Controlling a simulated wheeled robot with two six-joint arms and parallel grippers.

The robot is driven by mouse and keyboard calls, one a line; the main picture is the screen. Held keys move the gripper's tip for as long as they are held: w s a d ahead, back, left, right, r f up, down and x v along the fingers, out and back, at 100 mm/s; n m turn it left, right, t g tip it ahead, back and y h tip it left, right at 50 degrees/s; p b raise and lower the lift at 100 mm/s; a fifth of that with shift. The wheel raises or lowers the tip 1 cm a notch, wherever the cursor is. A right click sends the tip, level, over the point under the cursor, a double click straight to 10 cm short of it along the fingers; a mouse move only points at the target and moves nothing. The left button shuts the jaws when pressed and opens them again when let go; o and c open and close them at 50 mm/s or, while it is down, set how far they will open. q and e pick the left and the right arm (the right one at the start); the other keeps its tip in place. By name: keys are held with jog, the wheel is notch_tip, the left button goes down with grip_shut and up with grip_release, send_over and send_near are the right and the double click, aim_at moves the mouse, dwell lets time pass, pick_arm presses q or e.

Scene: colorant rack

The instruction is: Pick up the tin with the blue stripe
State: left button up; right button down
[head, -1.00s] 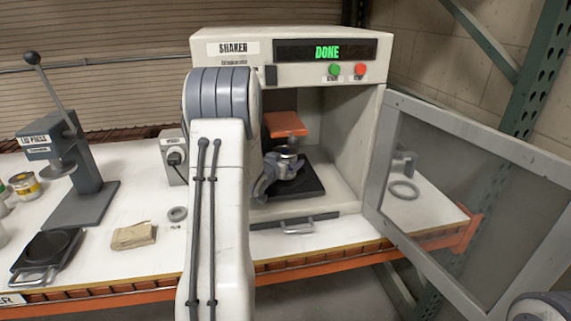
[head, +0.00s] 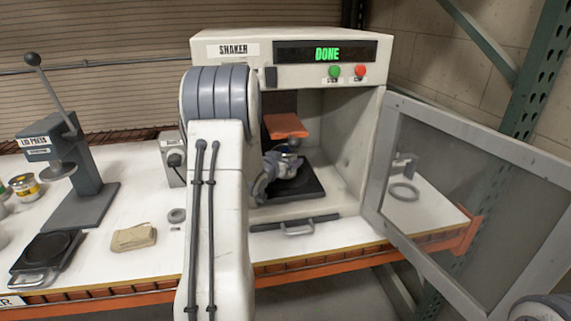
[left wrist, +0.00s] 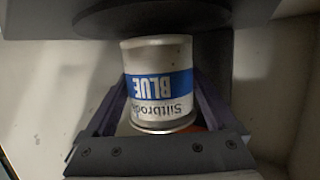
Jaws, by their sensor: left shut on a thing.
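The tin with the blue stripe (left wrist: 158,88) fills the middle of the left wrist view. It is silver and white, and its blue band reads BLUE, upside down there. My left gripper (left wrist: 160,105) is shut on it, one dark finger on each side. In the head view my left gripper (head: 272,172) is inside the open shaker, over the black base plate (head: 298,191). My right gripper is not in view.
The shaker (head: 225,39) reads DONE. Its orange clamp pad (head: 286,126) hangs above the tin. The open door (head: 455,190) stands to the right.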

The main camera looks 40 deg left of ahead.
pick_arm(q)
jog(key=shift+r, duration=1.25)
jog(key=shift+s, duration=0.2)
jog(key=s+d+b, duration=0.2)
jog(key=s+b, duration=0.1)
jog(key=s, duration=0.5)
jog(key=s+d+b, duration=0.2)
jog(key=s, duration=0.6)
jog(key=shift+s+d+b, duration=0.4)
